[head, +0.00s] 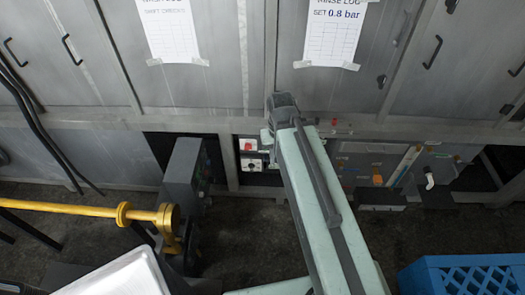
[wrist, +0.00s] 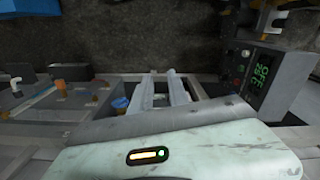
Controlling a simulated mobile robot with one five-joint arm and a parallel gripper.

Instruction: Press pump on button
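My gripper (wrist: 162,80) shows in the wrist view as two pale fingers with a narrow gap and nothing visible between them. In the head view, my gripper end (head: 283,103) is in front of the cabinets, with its fingertips not clear. A grey control box (wrist: 270,80) with a green digital display is to the right of the fingers, apart from them. Small buttons (wrist: 241,68) line its side; I cannot read labels or tell which is pump on. The grey box (head: 183,170) also shows in the head view, its button side partly visible.
A small panel (head: 249,153) with a red button and dials sits under the cabinets. A yellow pipe (head: 75,209) crosses at left. Pipes and fittings (head: 405,165) stand at right, with a blue crate (head: 465,275) in front. Some dark floor (head: 240,240) is clear.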

